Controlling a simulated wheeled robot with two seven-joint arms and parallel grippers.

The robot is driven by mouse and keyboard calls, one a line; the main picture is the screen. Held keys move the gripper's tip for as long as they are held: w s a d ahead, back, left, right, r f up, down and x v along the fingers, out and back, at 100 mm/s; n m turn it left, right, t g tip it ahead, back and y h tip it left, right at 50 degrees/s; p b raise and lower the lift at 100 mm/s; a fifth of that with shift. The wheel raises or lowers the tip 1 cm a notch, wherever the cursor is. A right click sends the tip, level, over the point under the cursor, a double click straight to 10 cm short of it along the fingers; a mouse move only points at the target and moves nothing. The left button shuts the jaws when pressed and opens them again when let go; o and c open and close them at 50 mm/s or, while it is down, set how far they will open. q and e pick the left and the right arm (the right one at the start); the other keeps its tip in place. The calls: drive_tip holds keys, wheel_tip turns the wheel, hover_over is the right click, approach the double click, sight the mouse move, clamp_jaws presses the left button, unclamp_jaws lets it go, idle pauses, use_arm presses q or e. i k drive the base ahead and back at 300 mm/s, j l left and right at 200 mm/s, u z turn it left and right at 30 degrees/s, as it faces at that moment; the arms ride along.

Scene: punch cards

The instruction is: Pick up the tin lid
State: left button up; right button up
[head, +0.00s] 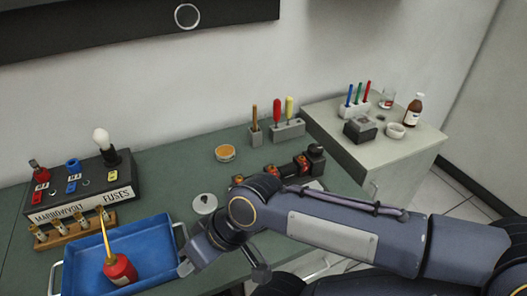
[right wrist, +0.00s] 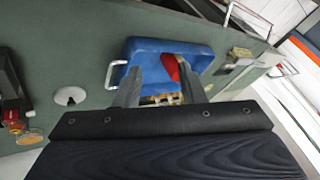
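The tin lid (head: 205,203) is a pale grey disc with a small dark spot at its middle. It lies flat on the green bench, right of the blue tray. In the right wrist view the lid (right wrist: 70,96) is left of the fingers, apart from them. My right gripper (head: 187,266) is low beside the tray's right edge, nearer the front than the lid. The right wrist view shows its fingers (right wrist: 160,66) spread apart, with the tray beyond them and nothing held. My left gripper is in neither view.
The blue tray (head: 80,259) holds a red oil can (head: 119,269). A fuse box (head: 85,187) and wooden rack (head: 73,231) stand at left. A round tin (head: 225,153) with an orange top is behind the lid. My right forearm crosses the bench's front right.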

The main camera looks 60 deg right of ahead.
sight(205, 203)
drive_tip(key=l+z, duration=0.1)
drive_tip(key=z, duration=1.55)
